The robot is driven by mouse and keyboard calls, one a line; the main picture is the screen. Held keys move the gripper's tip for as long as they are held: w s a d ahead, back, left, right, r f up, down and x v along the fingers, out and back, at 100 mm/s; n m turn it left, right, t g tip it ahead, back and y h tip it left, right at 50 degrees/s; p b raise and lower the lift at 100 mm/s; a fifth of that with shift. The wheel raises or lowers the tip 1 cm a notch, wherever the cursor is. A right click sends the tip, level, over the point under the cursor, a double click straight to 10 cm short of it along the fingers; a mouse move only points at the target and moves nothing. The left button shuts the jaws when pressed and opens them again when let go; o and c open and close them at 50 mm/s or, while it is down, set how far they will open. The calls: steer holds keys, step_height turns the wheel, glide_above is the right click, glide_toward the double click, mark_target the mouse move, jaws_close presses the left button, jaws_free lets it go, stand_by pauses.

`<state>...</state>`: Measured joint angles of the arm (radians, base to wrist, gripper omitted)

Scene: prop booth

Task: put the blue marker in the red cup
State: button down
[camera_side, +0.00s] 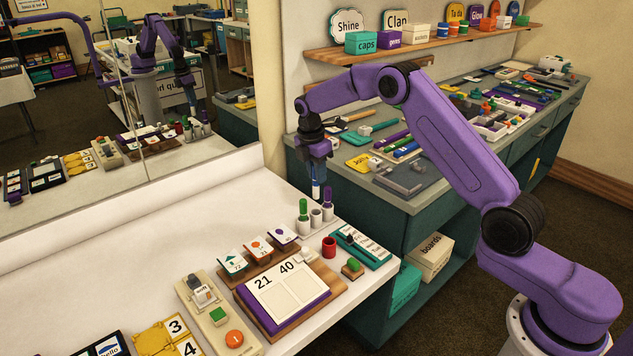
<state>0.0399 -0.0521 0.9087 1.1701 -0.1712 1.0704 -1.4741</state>
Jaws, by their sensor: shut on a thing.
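My gripper (316,166) is shut on the blue marker (316,190), which hangs upright below the jaws. The marker is above the white rack (335,224) near the table's right end, over or near its empty-looking middle holder (316,218); I cannot tell the exact gap. A green marker (303,208) stands in the left holder and a purple marker (327,196) in the right one. The red cup (329,247) stands on the white table in front of the rack, apart from the gripper. The inside of the cup is mostly hidden.
A teal case (362,248) lies right of the cup, with a green-topped block (353,266) in front. A score board (286,290) and small picture cards (257,248) are to the left. A mirror (130,90) reflects the scene. A cluttered teal bench (420,190) stands behind.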

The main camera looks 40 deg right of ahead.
steer(key=s+a, duration=0.5)
steer(key=s, duration=0.6)
step_height(320, 180, down, 8)
stand_by(0.6)
steer(key=shift+w+d+f, duration=0.1)
stand_by(0.3)
steer(key=c, duration=0.9)
jaws_free()
steer(key=a+r, duration=0.1)
steer(key=r, duration=1)
steer(key=a+r, duration=0.1)
steer(key=r, duration=0.5)
steer(key=shift+a+r, duration=0.1)
steer(key=shift+a, duration=0.2)
